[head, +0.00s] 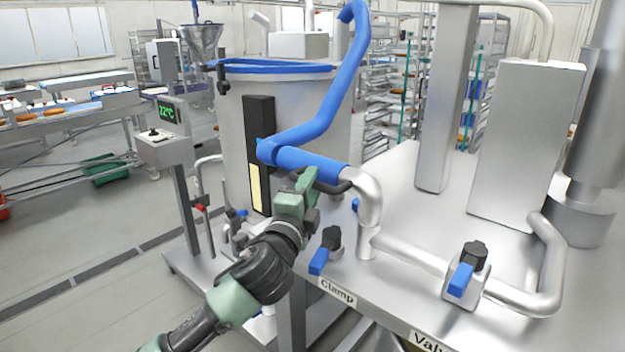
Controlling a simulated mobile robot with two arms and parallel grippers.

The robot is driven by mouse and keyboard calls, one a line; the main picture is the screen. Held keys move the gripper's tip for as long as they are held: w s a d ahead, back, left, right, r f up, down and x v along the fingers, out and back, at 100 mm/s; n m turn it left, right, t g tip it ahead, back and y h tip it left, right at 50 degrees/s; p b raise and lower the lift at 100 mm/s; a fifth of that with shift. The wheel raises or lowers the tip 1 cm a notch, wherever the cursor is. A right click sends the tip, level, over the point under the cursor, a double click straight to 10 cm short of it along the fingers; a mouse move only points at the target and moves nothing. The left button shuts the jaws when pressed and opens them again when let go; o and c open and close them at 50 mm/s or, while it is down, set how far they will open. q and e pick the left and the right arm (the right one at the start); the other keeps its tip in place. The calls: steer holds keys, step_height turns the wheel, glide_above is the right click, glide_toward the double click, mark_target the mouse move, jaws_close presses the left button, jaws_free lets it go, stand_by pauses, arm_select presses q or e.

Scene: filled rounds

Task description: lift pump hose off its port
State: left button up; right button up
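The blue pump hose (318,118) comes down from the top, bends in front of the steel tank and runs right to the bent steel pipe port (368,192). Its end meets the mouth of the port. My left gripper (318,184) is at the underside of the hose end, just left of the port. A dark curved part shows between gripper and port; I cannot tell whether it is a finger or a clamp. The fingertips are partly hidden, so their opening and any contact are unclear. My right gripper is out of view.
Valves with blue handles, one near the clamp label (337,291) and one further right (467,270), stand on the steel table (405,215). A steel box (525,140) and a post stand behind.

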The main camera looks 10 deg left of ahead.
arm_select(q)
steer(key=shift+w, duration=0.5)
steer(key=shift+c, duration=0.4)
jaws_close()
stand_by(0.8)
